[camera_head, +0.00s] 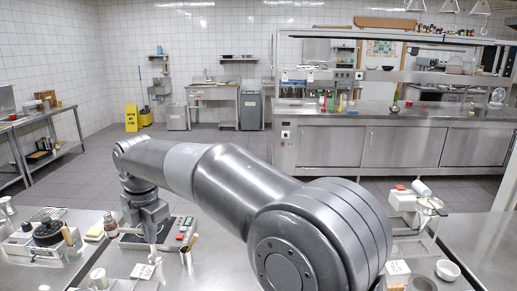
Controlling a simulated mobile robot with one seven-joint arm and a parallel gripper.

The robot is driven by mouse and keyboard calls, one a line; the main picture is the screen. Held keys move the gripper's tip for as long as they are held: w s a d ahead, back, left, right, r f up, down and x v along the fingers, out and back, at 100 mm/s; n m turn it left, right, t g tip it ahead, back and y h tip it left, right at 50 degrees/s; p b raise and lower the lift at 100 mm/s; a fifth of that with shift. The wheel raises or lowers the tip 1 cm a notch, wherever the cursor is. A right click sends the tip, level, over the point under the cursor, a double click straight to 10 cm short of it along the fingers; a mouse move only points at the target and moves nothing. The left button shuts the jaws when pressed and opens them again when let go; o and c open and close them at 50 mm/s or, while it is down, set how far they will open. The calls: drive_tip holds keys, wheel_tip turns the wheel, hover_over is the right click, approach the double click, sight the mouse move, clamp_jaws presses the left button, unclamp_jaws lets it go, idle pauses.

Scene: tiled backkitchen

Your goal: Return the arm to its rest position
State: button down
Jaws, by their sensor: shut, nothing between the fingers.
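My arm reaches from the lower right across the middle of the head view, over the front steel counter (215,268). It bends down at its far left end. I cannot tell whether the fingertips touch the device.
A burner with a black pan (48,232) stands left of my gripper. A white bowl (447,269) and a scale-like appliance (418,203) stand right of my arm. Tiled floor (215,142) lies beyond.

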drive_tip(key=s+d+r+m+t, duration=0.1)
drive_tip(key=s+d+r+m, duration=0.15)
drive_tip(key=d+m, duration=0.8)
drive_tip(key=s+d+r+m+t, duration=0.25)
drive_tip(key=d+m, duration=0.25)
drive_tip(key=d, duration=1)
drive_tip(key=s+d+f+m, duration=0.4)
drive_tip(key=s+d+m, duration=0.3)
drive_tip(key=d, duration=0.1)
drive_tip(key=s+d+f+m+t, duration=0.1)
drive_tip(key=s+d+f+m, duration=0.2)
drive_tip(key=s+d+m, duration=0.4)
drive_tip(key=shift+d+f+m+h, duration=0.35)
drive_tip(key=shift+d+f+h, duration=0.05)
drive_tip(key=shift+d, duration=0.15)
